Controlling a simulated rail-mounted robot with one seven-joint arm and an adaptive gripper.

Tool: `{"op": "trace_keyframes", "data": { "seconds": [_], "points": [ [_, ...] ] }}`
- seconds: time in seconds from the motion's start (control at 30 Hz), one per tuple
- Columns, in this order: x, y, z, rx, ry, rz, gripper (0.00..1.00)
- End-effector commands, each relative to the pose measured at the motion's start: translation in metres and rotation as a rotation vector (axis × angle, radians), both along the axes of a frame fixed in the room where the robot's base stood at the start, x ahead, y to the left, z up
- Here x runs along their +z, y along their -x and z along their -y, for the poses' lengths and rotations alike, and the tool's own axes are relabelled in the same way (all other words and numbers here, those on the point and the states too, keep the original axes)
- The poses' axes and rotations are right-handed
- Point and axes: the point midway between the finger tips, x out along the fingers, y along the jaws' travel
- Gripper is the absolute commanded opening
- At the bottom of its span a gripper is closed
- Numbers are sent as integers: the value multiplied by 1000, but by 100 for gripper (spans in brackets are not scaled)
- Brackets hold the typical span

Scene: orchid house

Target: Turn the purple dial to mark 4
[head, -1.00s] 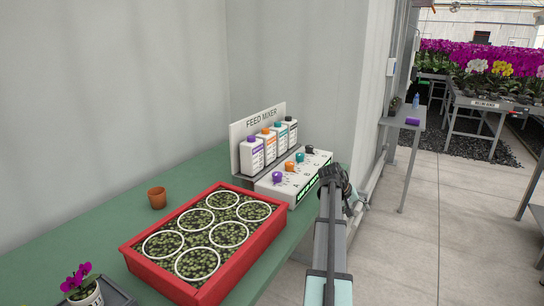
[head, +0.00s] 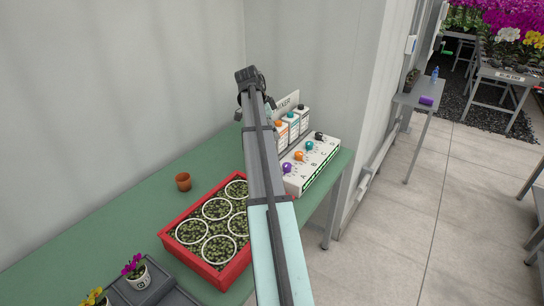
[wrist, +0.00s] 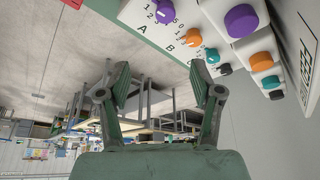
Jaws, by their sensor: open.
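The purple dial (head: 287,168) is at the near left end of the row of dials on the white feed mixer (head: 318,172), above the letter A. It also shows at the top edge of the wrist view (wrist: 163,9), partly cut off, with small numbers around it. I cannot tell which mark it points to. My gripper (wrist: 162,78) is open and empty in the wrist view, its fingers apart and not touching the dial. In the head view my arm reaches up across the mixer's left side, and the fingers cannot be made out clearly.
Orange (head: 299,156), teal (head: 309,146) and black (head: 319,136) dials sit beside the purple one. Capped bottles (head: 291,122) stand behind them; my arm hides part of the rack. A red tray (head: 184,244) of pots and a terracotta pot (head: 183,181) are on the green bench (head: 130,222).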

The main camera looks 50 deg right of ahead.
Motion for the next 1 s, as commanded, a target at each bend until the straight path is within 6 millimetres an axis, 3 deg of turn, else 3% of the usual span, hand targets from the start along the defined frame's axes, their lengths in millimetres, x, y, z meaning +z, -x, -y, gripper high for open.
{"op": "trace_keyframes", "data": {
  "seconds": [0.1,0.33,1.0],
  "points": [
    [-5,-14,2,-31,5,5,65],
    [-28,-6,8,-36,5,5,65],
    [-142,23,46,-32,6,6,65]
  ]
}}
